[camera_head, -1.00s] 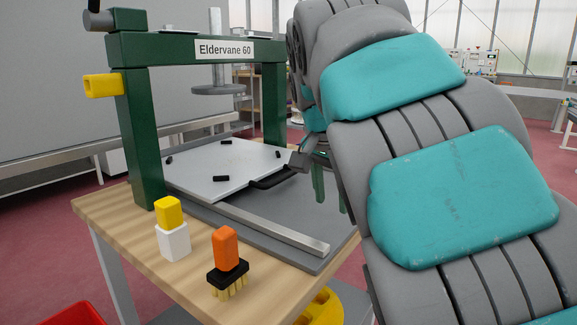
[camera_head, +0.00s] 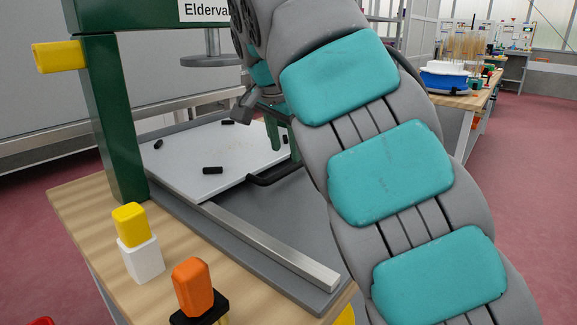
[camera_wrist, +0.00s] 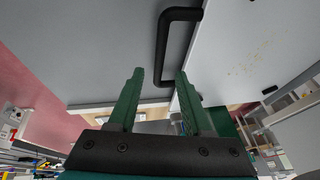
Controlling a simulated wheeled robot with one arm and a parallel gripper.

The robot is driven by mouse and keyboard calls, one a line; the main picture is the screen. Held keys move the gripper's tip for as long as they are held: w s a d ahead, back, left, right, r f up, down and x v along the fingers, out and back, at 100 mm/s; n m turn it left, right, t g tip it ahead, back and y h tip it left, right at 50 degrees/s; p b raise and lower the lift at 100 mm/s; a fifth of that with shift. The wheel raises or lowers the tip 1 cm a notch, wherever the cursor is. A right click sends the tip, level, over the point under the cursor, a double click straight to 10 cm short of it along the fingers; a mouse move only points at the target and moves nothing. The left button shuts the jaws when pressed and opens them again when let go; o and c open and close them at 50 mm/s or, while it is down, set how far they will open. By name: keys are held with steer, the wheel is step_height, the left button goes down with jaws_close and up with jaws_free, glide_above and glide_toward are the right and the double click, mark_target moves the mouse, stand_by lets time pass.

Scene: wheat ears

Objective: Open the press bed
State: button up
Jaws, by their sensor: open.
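The press bed (camera_head: 240,168) is a pale flat plate on a grey base under the green press frame (camera_head: 112,110). Its black bar handle (camera_head: 273,179) sticks out at the front right edge. My gripper (camera_head: 284,150) is open and empty, with its green fingers pointing down just behind and above the handle. In the wrist view, the handle (camera_wrist: 163,45) shows beyond and partly between the spread fingertips (camera_wrist: 160,73). Whether a finger touches it I cannot tell. The plate (camera_wrist: 250,55) fills the upper right there, with small tan specks on it. My arm hides the right of the press.
A metal rail (camera_head: 275,245) runs along the base front. A yellow-and-white block (camera_head: 138,258) and an orange-handled brush (camera_head: 193,287) stand on the wooden bench (camera_head: 85,215) at front left. Small black pieces (camera_head: 213,170) sit on the plate. Another bench (camera_head: 465,100) stands back right.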

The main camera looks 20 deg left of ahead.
mark_target(289, 167)
steer(key=x, duration=0.4)
steer(key=shift+w+f+b, duration=0.15)
steer(key=shift+f+b, duration=0.15)
steer(key=shift+f, duration=0.1)
jaws_close()
stand_by(1.1)
